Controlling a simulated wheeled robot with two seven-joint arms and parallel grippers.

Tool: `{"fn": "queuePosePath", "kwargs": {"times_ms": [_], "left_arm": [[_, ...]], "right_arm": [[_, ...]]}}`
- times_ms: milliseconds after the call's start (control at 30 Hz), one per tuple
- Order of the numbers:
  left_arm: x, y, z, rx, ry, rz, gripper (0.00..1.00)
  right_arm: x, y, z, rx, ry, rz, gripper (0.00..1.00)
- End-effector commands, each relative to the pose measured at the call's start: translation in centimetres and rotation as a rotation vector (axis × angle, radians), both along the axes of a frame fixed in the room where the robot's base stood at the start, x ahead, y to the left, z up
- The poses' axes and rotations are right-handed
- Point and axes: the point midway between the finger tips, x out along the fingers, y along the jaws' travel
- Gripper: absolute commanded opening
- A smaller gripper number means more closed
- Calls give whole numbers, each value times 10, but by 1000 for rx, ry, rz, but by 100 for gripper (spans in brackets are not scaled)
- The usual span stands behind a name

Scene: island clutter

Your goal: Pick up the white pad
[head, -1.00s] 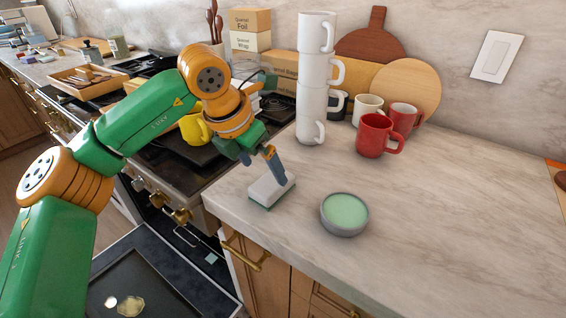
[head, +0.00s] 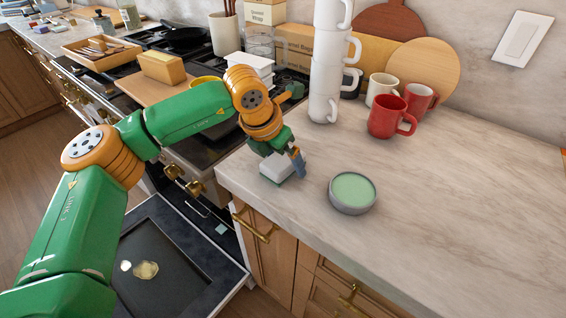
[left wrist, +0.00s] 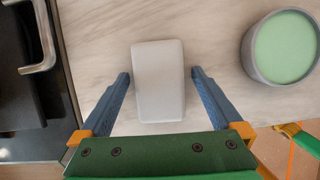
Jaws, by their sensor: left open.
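The white pad (head: 279,167) is a small block with a green underside, lying on the marble counter near its front left corner. In the left wrist view the pad (left wrist: 159,80) lies between the two blue fingers of my left gripper (left wrist: 159,80), with a gap on each side. In the head view my left gripper (head: 290,160) is right at the pad, and one finger shows at its right side. The left gripper is open and holds nothing.
A grey round dish with a green top (head: 352,192) stands right of the pad. A stack of white mugs (head: 326,75) and red mugs (head: 388,117) stand behind. The stove (head: 205,150) is left of the counter edge. The counter's right side (head: 480,200) is clear.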

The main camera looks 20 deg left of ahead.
Motion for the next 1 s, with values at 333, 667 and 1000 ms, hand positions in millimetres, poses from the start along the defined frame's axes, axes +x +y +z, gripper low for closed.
{"fn": "queuePosePath", "kwargs": {"times_ms": [333, 667, 1000], "left_arm": [[0, 0, -2, 0, 0, 0, 65], [0, 0, -2, 0, 0, 0, 19], [-4, 3, 37, -1, -8, 1, 19]], "right_arm": [[0, 0, -3, 0, 0, 0, 50], [0, 0, -3, 1, 0, 0, 50], [0, 0, -16, 1, 0, 0, 50]]}}
